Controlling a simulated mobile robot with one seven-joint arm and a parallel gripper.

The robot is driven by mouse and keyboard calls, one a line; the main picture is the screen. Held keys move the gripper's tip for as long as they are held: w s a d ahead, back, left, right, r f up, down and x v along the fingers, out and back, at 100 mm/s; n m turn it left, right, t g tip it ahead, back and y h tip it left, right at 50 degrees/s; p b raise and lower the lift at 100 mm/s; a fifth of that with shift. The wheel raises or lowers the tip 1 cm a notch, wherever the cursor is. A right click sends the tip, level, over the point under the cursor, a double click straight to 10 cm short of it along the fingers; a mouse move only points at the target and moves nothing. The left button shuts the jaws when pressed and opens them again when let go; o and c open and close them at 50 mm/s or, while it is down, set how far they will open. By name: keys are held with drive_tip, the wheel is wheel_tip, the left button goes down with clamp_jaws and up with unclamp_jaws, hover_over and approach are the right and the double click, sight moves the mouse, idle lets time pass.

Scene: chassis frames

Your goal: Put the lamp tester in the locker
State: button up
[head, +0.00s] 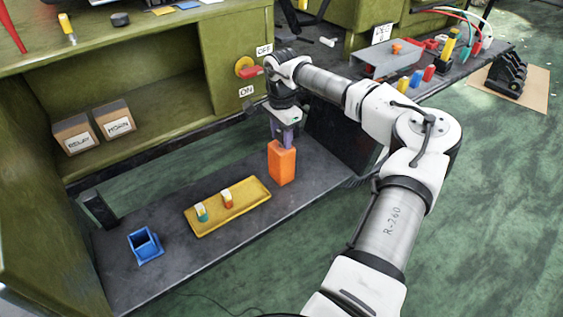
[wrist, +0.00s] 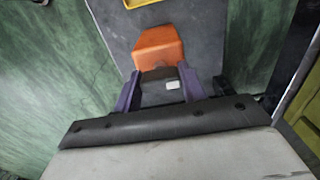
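An upright orange block (head: 281,163), which I take to be the lamp tester, stands at the right part of the dark lower shelf. It also shows in the wrist view (wrist: 158,46). My gripper (head: 285,143) points down at its top, with purple fingers at its upper end. In the wrist view the fingers (wrist: 159,76) are apart, either side of a dark part with a small white patch. I cannot tell whether they press on it. No locker is labelled; a green cabinet (head: 225,60) with an open compartment stands behind.
A yellow tray (head: 245,213) with two small coloured pieces lies left of the orange block. A blue open holder (head: 146,246) stands farther left. Two labelled boxes (head: 72,136) sit in the compartment. A red switch handle (head: 250,71) juts near my wrist.

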clamp_jaws()
drive_tip(key=shift+r, duration=0.15)
